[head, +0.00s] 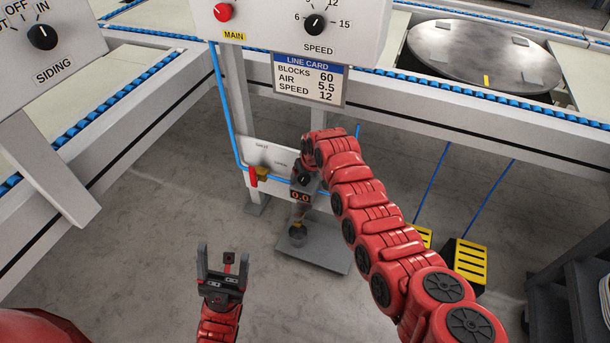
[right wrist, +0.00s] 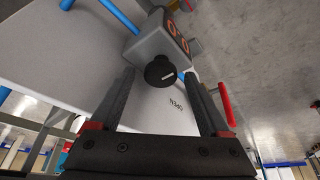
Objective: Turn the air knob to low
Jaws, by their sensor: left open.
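The air knob (right wrist: 160,71) is a black round knob on a grey regulator box. My left gripper (head: 224,256) is open and empty, low over the floor.
A red valve handle (head: 253,177) is left of the regulator, on a panel marked SHUT and OPEN. The line card (head: 310,85) hangs above and lists AIR 5.5. Yellow pedals (head: 469,262) stand at right. Blue hose runs along the frame. Floor at left is clear.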

